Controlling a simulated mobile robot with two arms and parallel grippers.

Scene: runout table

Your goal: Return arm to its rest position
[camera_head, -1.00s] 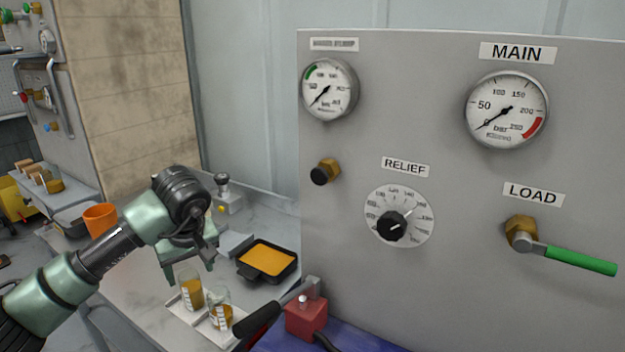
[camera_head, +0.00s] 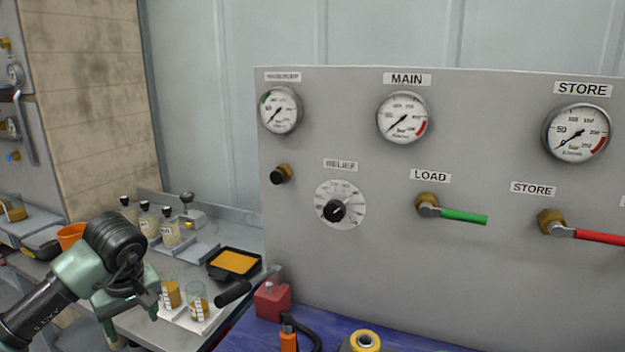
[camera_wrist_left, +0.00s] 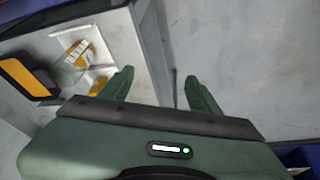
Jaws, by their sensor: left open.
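My left arm comes in from the lower left of the head view. Its green gripper (camera_head: 132,308) hangs beside the front edge of the grey side bench, left of two glass beakers with amber liquid. In the left wrist view, the two green fingers (camera_wrist_left: 158,88) are spread apart with nothing between them; bare grey floor shows beyond their tips. In the head view the fingertips are partly hidden by the wrist. My right gripper shows in neither view.
Two beakers (camera_head: 198,302) and a black tray of amber liquid (camera_head: 234,262) stand close to the gripper. Small bottles (camera_head: 168,232) stand behind. A grey panel (camera_head: 380,270) with gauges, a green lever (camera_head: 464,216) and a red lever (camera_head: 600,237) fills the right. A black-handled lever (camera_head: 233,293) sticks out beside the beakers.

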